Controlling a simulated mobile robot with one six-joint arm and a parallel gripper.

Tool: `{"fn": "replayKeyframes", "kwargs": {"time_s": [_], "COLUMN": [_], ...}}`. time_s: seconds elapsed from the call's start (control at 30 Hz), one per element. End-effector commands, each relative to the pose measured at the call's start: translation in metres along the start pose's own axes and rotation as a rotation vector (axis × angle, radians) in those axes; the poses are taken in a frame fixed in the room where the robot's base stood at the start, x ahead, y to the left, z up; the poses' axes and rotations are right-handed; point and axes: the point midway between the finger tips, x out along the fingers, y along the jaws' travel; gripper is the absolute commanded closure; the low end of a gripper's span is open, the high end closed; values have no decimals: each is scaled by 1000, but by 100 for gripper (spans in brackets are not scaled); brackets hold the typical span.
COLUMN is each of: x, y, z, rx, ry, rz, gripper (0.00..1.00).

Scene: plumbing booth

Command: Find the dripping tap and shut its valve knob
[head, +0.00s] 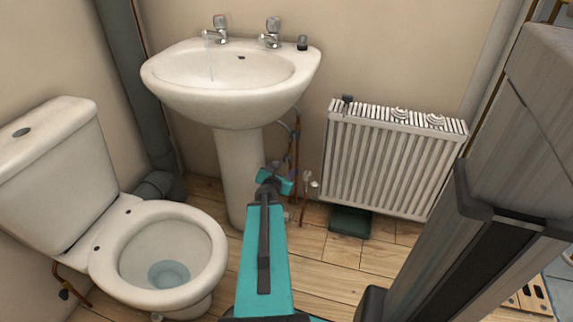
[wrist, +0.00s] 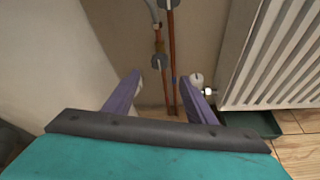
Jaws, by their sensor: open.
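The left tap (head: 217,29) on the basin has a thin stream of water falling from its spout. No water shows at the right tap (head: 271,33). Below the basin, copper pipes (head: 291,165) rise by the wall. My gripper (head: 272,170) is low beside the pedestal, in front of the pipes.
The basin (head: 165,80) overhangs the pipes, with its pedestal (head: 240,160) to the left of them. A radiator (head: 390,160) with a white valve (wrist: 197,80) stands right. A dark green tray (head: 350,221) lies under it. A toilet (head: 155,255) is at left.

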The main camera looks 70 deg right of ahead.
Motion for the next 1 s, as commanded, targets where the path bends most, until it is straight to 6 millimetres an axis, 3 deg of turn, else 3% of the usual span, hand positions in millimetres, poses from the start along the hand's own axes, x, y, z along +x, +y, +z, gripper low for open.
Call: {"fn": "replayKeyframes", "kwargs": {"time_s": [0.27, 1.0], "x": [12, 77], "y": [0, 1], "z": [-2, 0], "rx": [2, 1], "ry": [-1, 0], "rz": [4, 3], "gripper": [49, 49]}}
